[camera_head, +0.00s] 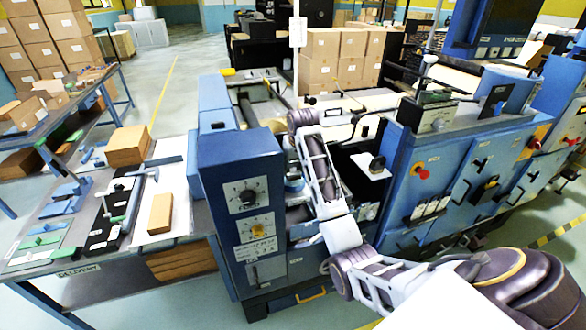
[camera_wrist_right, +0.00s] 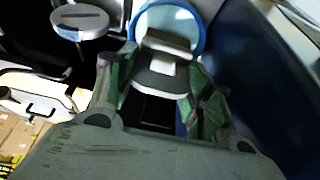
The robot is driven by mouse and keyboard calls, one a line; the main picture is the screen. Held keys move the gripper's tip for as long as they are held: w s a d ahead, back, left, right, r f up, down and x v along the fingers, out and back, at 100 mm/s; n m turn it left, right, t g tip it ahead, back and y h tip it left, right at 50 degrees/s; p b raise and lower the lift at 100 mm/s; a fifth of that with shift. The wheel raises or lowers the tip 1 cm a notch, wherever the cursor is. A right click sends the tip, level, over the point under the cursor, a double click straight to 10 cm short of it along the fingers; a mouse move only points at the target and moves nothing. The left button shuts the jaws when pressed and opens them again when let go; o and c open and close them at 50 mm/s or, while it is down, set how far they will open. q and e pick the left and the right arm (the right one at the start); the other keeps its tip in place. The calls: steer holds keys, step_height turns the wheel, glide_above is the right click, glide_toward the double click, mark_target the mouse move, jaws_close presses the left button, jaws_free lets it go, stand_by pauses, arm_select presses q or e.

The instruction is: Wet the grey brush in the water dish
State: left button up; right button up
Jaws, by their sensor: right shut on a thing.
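My right gripper (camera_wrist_right: 160,85) is shut on the grey brush (camera_wrist_right: 158,80), which shows as a grey and white block with a darker far end between the fingers. The water dish (camera_wrist_right: 203,35) is round with a blue rim and a pale inside. In the right wrist view the brush's far end overlaps the dish opening; I cannot tell whether it touches the water. In the head view my right gripper (camera_head: 293,172) is small and partly hidden by my arm, beside the blue control box. My left gripper is not in view.
A white round-topped object (camera_wrist_right: 80,20) stands left of the dish. The blue control box (camera_head: 240,200) rises close to the gripper. A bench (camera_head: 100,270) with cartons and tools is at the left, and the blue machine (camera_head: 470,165) extends right.

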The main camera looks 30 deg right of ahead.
mark_target(293, 163)
steer(key=shift+r, duration=1.9)
steer(key=shift+s+f, duration=0.1)
